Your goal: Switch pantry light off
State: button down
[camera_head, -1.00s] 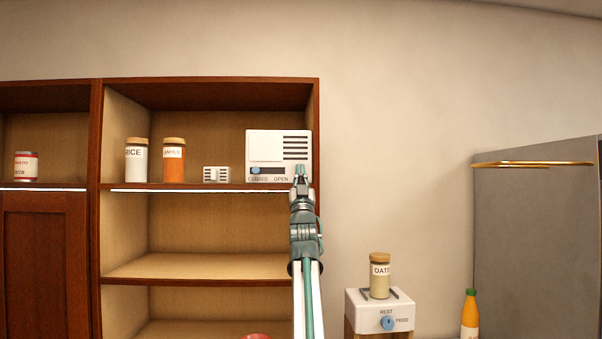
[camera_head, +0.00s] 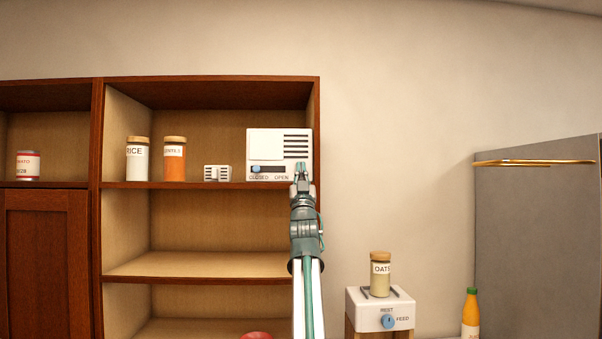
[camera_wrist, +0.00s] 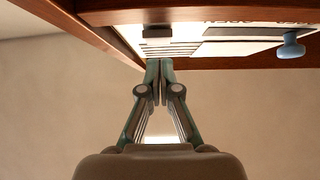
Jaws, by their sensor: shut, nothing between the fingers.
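The pantry light strip along the front edge of the middle shelf (camera_head: 170,185) is dark. My gripper (camera_head: 301,166) is shut and empty, raised at the right end of that shelf, in front of the lower right corner of a white box (camera_head: 265,146). The box has black vents and a blue slider (camera_head: 256,169) at the CLOSED end. In the wrist view, my shut fingertips (camera_wrist: 159,63) are close to the shelf edge, with a small dark piece (camera_wrist: 157,33) just beyond them. I cannot tell whether they touch, or which part is the light switch.
A rice jar (camera_head: 137,160), an orange jar (camera_head: 174,160) and a small white vented block (camera_head: 217,173) stand on the same shelf. At the right are an oats jar (camera_head: 380,276) on a white dispenser (camera_head: 368,316), a bottle (camera_head: 470,315) and a grey cabinet (camera_head: 540,240).

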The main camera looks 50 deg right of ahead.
jog(key=s+a+f+b, duration=0.3)
jog(key=s+a+f, duration=0.2)
jog(key=a, duration=0.3)
jog(key=shift+s+f, duration=0.4)
jog(key=shift+s, duration=0.3)
